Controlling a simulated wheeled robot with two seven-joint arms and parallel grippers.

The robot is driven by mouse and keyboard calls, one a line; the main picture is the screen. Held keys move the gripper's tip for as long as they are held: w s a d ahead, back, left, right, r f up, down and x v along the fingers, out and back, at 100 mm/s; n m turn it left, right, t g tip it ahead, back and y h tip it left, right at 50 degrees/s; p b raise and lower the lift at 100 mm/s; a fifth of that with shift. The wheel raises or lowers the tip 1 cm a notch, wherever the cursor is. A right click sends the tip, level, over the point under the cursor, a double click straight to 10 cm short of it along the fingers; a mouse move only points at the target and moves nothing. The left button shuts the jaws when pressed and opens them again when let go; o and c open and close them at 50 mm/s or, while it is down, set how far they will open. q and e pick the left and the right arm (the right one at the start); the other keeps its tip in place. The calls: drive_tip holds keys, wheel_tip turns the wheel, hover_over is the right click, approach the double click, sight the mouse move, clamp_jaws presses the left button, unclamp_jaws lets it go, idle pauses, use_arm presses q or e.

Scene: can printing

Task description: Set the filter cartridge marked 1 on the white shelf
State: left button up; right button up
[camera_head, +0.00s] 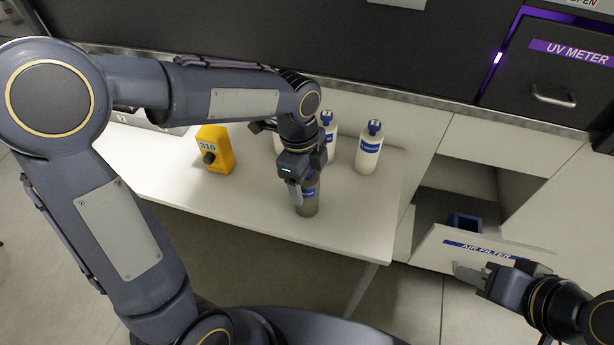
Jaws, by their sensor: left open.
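No mark 1 can be read on anything in view. A small dark blue object (465,223) sits inside the open drawer labelled AIR FILTER (428,250); I cannot tell whether it is the filter cartridge. My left gripper (304,190) is open at the upper part of a dark grey cylinder (309,207) with a blue label, which stands on the white table (255,212). One finger shows in front of the cylinder; the other is hard to make out. My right gripper (475,277) is at the drawer's front, its jaw state unclear. I cannot single out a white shelf.
White bottles with blue caps, one of them clear of my arm (369,150), stand behind the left gripper. A yellow box marked 310 (215,150) stands to the left. A dark UV METER door (560,75) is at upper right. The table's front is mostly bare.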

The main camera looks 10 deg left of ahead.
use_arm(q)
drive_tip(key=shift+r, duration=0.1)
drive_tip(key=shift+r, duration=0.25)
wheel_tip(320, 180, up, 12)
drive_tip(key=a, duration=0.2)
drive_tip(key=s+a+f+n+t+h, duration=0.1)
drive_tip(key=s+a+f+n+t, duration=0.2)
drive_tip(key=s+n, duration=0.5)
drive_tip(key=s+a+f+n+t+h, duration=0.1)
drive_tip(key=s+a+f+n+t, duration=0.2)
drive_tip(key=s+n, duration=0.5)
drive_tip(key=a+n, duration=0.1)
drive_tip(key=n, duration=0.5)
drive_tip(key=shift+s+a+f+p, duration=0.15)
drive_tip(key=shift+a+f+p, duration=0.15)
drive_tip(key=shift+a, duration=0.1)
